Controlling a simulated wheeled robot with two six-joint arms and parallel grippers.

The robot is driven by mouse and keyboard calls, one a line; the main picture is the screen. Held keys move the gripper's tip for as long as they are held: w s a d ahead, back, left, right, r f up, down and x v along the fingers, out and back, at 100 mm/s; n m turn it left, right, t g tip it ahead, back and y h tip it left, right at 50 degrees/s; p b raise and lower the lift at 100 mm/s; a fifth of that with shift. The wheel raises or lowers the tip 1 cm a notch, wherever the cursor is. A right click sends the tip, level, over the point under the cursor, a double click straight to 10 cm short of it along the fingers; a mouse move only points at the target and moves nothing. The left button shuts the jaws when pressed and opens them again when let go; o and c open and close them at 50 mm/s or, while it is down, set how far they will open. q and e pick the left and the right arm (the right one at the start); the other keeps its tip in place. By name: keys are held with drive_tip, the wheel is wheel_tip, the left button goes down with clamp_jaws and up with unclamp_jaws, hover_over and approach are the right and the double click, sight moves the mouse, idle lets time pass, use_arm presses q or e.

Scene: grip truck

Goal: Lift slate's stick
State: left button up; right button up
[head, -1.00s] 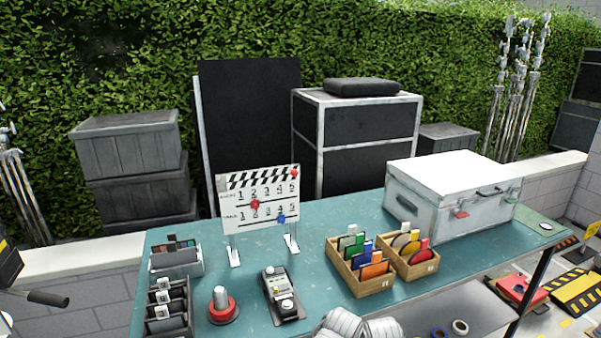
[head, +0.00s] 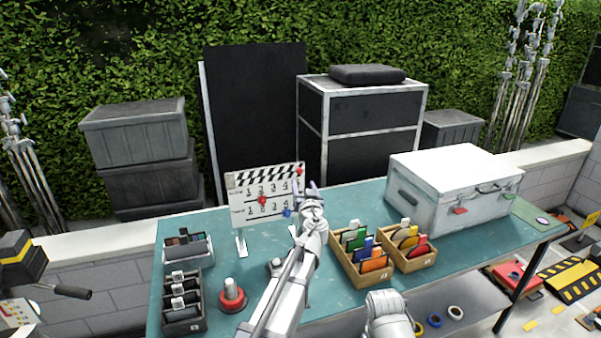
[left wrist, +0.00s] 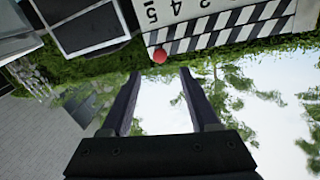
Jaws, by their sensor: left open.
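The slate (head: 265,202), a white clapperboard with numbers, stands on two feet on the teal table. Its black-and-white striped stick (head: 262,177) lies along the top edge. A red knob sits at the stick's right end. My left gripper (head: 313,187) is open and empty, just right of the slate's right edge. In the left wrist view the slate (left wrist: 185,10) appears upside down at the top. There the red knob (left wrist: 159,56) shows just beyond and between the open fingertips (left wrist: 157,75), apparently apart from them. My right gripper is out of view.
Wooden boxes of coloured cards (head: 361,268) stand right of my left arm, with a white case (head: 455,190) behind. A red button (head: 232,296) and a dark compartment tray (head: 183,302) are at left. Sliders (head: 262,203) mark the slate's face.

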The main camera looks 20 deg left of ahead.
sight(300, 173)
use_arm(q)
drive_tip(key=shift+x, duration=3.95)
clamp_jaws()
